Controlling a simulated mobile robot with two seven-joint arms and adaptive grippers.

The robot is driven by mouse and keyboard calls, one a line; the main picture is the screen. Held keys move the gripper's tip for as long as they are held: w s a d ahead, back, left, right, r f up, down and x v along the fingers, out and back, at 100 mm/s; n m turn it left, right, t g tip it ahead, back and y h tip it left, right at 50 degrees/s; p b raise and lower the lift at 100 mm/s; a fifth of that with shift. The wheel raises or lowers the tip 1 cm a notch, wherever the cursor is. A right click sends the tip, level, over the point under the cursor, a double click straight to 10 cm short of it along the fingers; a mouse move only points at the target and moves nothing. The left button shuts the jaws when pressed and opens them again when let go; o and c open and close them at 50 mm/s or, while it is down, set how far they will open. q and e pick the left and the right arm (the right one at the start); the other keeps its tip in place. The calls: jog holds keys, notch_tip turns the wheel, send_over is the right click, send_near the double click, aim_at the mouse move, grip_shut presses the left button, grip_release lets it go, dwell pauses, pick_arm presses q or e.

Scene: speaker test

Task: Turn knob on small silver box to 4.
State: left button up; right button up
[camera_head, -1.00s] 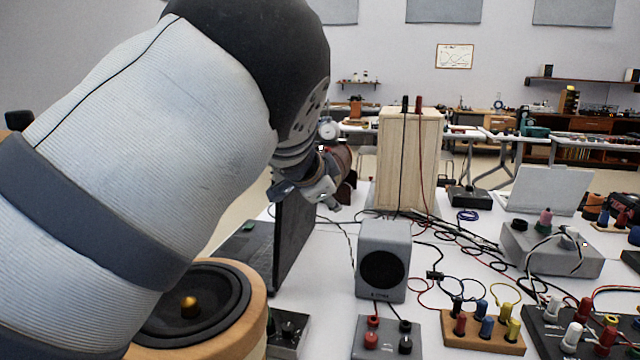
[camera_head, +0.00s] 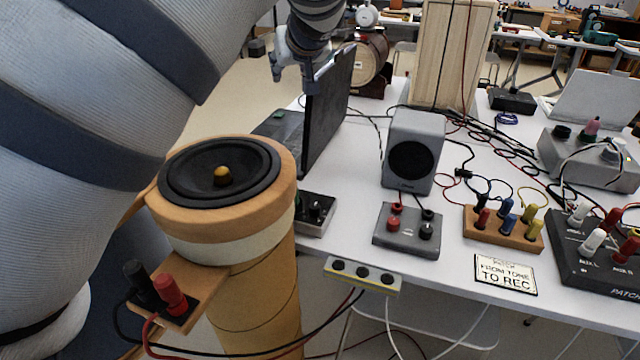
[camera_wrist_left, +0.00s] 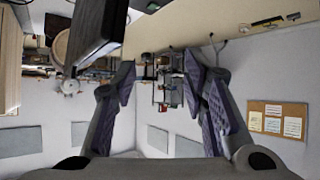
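A small box with a black top, silvery sides and a dark knob (camera_head: 314,213) stands at the table's left edge, beside the open laptop; its markings are too small to read. A grey box (camera_head: 408,238) with a red and a black terminal is to its right. A larger grey box (camera_head: 590,160) with knobs stands at the far right. I cannot tell for certain which is the silver box. My left gripper (camera_head: 294,78) hangs by the laptop screen's upper edge, far above and behind the small box. In the left wrist view its fingers (camera_wrist_left: 160,75) are apart with nothing between them. My right gripper is out of view.
The laptop screen (camera_head: 328,112) stands upright near the left gripper. A speaker on a wooden tube (camera_head: 285,165) stands in front at left. A grey speaker (camera_head: 413,160), a wooden terminal block (camera_head: 503,235) and loose cables crowd the white table. A wooden cabinet (camera_head: 450,50) is behind.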

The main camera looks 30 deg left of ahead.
pick_arm(q)
jog(key=s+f+n+g+h, duration=0.1)
jog(key=s+f+n+g, duration=0.35)
jog(key=n, duration=0.25)
jog(key=n+g+h, duration=0.3)
jog(key=n+h, duration=0.5)
jog(key=n, duration=0.1)
send_over(314, 206)
notch_tip(314, 206, down, 6)
jog(key=shift+n, duration=0.3)
notch_tip(314, 206, down, 11)
jog(key=shift+r+b, duration=0.1)
jog(key=shift+b, duration=0.45)
jog(key=shift+f, duration=0.3)
jog(key=shift+c, duration=0.5)
grip_shut()
